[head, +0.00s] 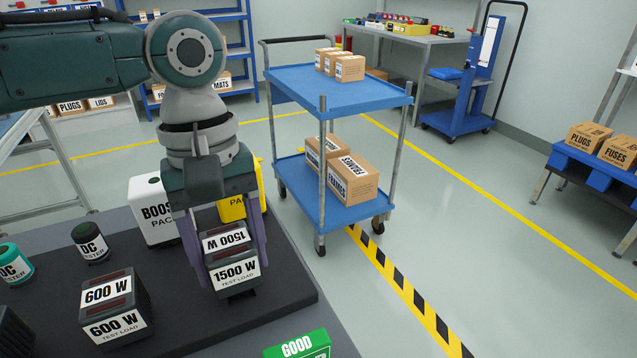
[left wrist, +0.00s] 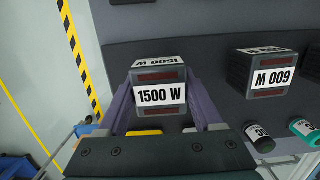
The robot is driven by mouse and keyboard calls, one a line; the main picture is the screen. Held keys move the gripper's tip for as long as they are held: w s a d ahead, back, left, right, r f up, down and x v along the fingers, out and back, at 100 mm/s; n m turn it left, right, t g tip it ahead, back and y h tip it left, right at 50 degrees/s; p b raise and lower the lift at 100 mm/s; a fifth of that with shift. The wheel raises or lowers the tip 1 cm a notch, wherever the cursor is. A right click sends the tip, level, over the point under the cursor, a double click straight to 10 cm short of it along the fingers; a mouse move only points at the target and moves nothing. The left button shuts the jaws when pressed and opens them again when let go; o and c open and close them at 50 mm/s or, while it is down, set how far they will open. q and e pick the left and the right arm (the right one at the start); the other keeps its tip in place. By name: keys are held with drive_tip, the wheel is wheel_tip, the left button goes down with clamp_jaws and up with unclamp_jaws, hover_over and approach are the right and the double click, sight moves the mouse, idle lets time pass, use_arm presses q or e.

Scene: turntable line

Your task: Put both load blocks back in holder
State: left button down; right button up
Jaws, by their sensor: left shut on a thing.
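The 1500 W load block (head: 234,272) is a dark box with white labels, near the right side of the dark mat in the head view. My left gripper (head: 230,260) comes down from above and is shut on it, one purple finger on each side. The block also shows between the fingers in the left wrist view (left wrist: 160,95). I cannot tell whether it touches the mat. The 600 W load block (head: 115,308) stands upright on the mat to its left, free of any gripper; it also shows in the left wrist view (left wrist: 262,73). I cannot make out the holder.
A white BOOST pack (head: 152,212) and a yellow pack (head: 232,208) stand behind the gripper. A black DC tester (head: 90,243) and a teal one (head: 14,264) stand at left. A green GOOD box (head: 299,346) is at the front. A blue cart (head: 340,93) stands beyond the table.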

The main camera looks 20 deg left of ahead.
use_arm(q)
drive_tip(key=shift+f, duration=0.85)
unclamp_jaws()
